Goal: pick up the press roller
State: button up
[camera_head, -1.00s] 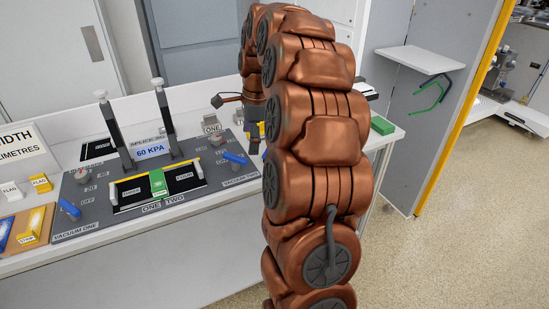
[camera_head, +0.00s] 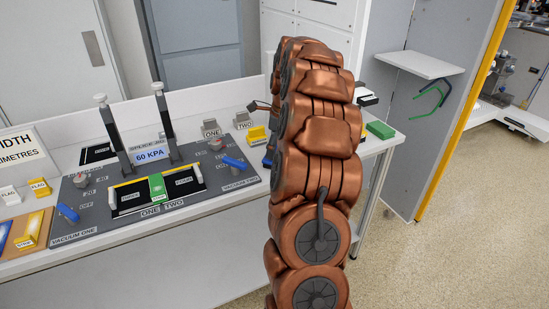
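My copper-coloured arm (camera_head: 318,170) rises in the middle of the view and covers the right part of the bench. My gripper is hidden behind it, so its fingers and any grip do not show. A small dark piece with a thin reddish stem (camera_head: 259,106) sticks out left of the arm, above the bench. I cannot tell whether it is the press roller or part of my gripper. No other thing in view can be made out as the press roller.
The white bench (camera_head: 150,262) carries a grey vacuum panel (camera_head: 105,215) with two dark upright posts, a green strip (camera_head: 157,186) and blue levers. Yellow and white tags lie at left. A green block (camera_head: 380,130) sits at the right end. Floor at right is clear.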

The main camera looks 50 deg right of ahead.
jog(key=shift+w+a+f+p, duration=0.15)
jog(key=shift+f+p, duration=0.05)
jog(key=shift+f, duration=0.8)
jog(key=shift+w+a+f+p, duration=0.1)
jog(key=shift+a+f+p, duration=0.05)
jog(key=shift+f, duration=0.8)
jog(key=c, duration=1.4)
notch_tip(320, 180, up, 9)
jog(key=shift+w+d+f+b, duration=0.1)
jog(key=shift+b, duration=0.6)
jog(key=shift+c, duration=0.2)
jog(key=shift+r, duration=0.65)
jog(key=o, duration=0.8)
jog(key=shift+c, duration=0.2)
jog(key=c, duration=0.4)
